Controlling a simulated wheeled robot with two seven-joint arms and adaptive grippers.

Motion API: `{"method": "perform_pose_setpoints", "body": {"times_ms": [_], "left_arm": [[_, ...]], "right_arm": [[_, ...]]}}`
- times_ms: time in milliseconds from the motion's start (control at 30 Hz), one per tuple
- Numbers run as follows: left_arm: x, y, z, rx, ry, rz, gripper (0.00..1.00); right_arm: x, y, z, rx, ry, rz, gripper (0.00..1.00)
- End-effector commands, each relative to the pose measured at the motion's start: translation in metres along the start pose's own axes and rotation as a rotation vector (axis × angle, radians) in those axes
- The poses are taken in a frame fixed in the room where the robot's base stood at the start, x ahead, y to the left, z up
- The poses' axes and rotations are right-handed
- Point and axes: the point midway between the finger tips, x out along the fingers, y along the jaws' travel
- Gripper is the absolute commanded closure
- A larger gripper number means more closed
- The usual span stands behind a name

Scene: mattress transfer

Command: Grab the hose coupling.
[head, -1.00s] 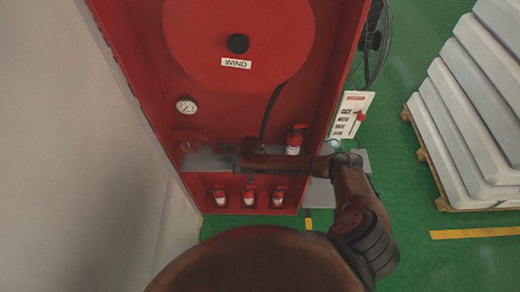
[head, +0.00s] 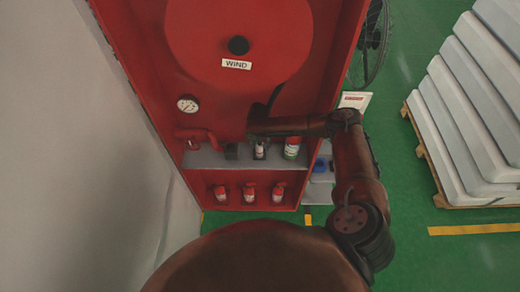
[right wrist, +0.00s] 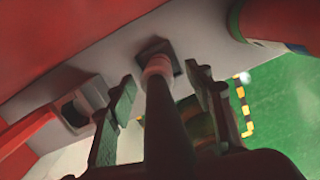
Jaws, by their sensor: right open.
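The hose coupling (right wrist: 157,65) is a small pale pink and white piece at the end of a black hose (right wrist: 167,125). It stands at a dark square holder on the grey shelf; in the head view it is a small pale piece (head: 260,150) just below my right gripper (head: 257,128). In the right wrist view my right gripper (right wrist: 162,77) is open, with one finger on each side of the hose and coupling, and a gap to each. In the head view its fingers are hidden under the arm. My left gripper is not in view.
Red extinguishers (head: 249,193) stand below.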

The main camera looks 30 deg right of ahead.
Motion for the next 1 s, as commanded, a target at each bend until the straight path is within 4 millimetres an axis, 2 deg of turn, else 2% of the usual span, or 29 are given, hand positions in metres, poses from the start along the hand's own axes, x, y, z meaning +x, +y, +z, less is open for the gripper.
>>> {"method": "perform_pose_setpoints", "body": {"times_ms": [33,200,467,1000], "left_arm": [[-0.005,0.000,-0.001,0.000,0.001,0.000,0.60],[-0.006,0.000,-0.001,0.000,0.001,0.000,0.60],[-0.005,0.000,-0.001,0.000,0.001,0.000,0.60],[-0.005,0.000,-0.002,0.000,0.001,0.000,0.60]], "right_arm": [[0.005,0.002,-0.002,0.000,0.000,-0.001,0.53],[0.024,0.001,0.000,0.001,-0.001,-0.001,0.53],[0.027,0.002,-0.001,0.000,-0.001,0.001,0.53],[0.026,0.001,0.000,0.001,-0.001,0.001,0.90]]}}
